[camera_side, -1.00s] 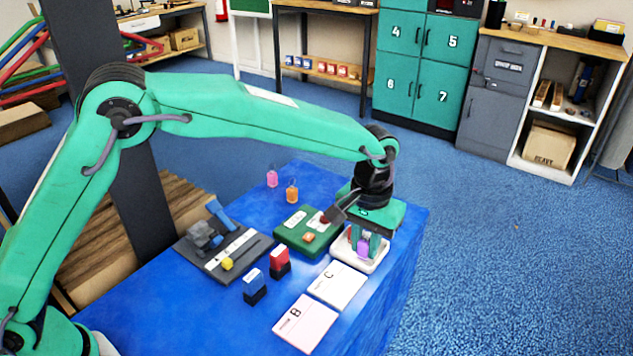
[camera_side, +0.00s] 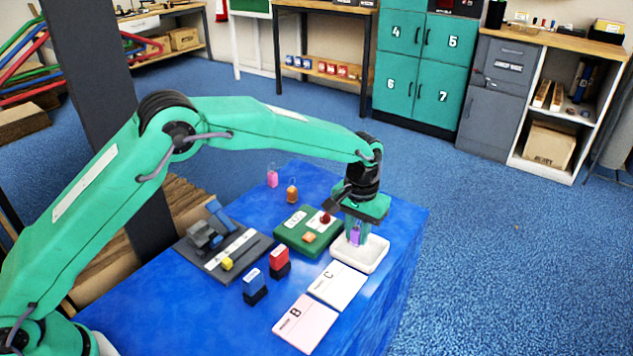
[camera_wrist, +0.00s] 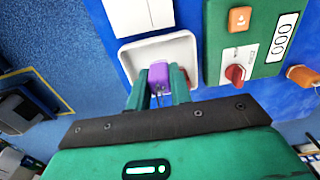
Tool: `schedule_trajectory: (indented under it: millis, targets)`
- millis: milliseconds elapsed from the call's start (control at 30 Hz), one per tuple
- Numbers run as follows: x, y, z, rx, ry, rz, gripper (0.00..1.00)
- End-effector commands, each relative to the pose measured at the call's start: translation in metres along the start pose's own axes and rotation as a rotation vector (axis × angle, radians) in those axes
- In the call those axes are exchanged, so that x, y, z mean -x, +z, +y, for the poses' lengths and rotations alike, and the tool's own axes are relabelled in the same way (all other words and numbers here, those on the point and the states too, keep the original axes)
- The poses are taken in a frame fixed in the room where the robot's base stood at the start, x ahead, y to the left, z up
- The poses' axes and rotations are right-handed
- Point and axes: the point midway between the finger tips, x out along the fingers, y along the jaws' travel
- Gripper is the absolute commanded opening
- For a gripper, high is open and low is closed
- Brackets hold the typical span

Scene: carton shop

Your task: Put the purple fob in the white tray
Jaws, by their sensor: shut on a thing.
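The purple fob (camera_side: 355,236) is between the fingers of my gripper (camera_side: 357,231), which is shut on it. In the wrist view the purple fob (camera_wrist: 159,76) shows between the green fingertips of my gripper (camera_wrist: 159,92). The white tray (camera_side: 371,262) lies at the right edge of the blue table. The fob hangs over the tray's back left part. In the wrist view the white tray (camera_wrist: 126,58) surrounds the fob on its far and side edges, and my gripper hides its near part. Whether the fob touches the tray floor cannot be told.
A green board (camera_side: 290,236) with a red knob (camera_side: 325,218) stands close left of the tray. Cards (camera_side: 338,284) lie in front. Orange (camera_side: 292,193) and pink (camera_side: 272,178) fobs stand behind. Two stamps (camera_side: 280,262) and a grey fixture (camera_side: 212,255) are farther left.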

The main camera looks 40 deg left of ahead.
Motion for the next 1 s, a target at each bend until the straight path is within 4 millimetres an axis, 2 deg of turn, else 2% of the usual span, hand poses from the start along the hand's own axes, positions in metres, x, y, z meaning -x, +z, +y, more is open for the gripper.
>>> schedule_trajectory:
  millis: [300, 800, 833, 900, 1000]
  targets:
    - [-0.033, 0.001, 0.0, 0.0, -0.001, -0.002, 0.0]
    - [-0.039, 0.001, 0.0, 0.0, 0.0, -0.001, 0.0]
    - [-0.039, 0.0, 0.0, 0.0, 0.0, 0.0, 0.27]
    - [-0.038, 0.0, 0.0, 0.0, 0.0, 0.0, 0.4]
    - [-0.038, 0.001, 0.0, 0.0, 0.0, -0.001, 0.43]
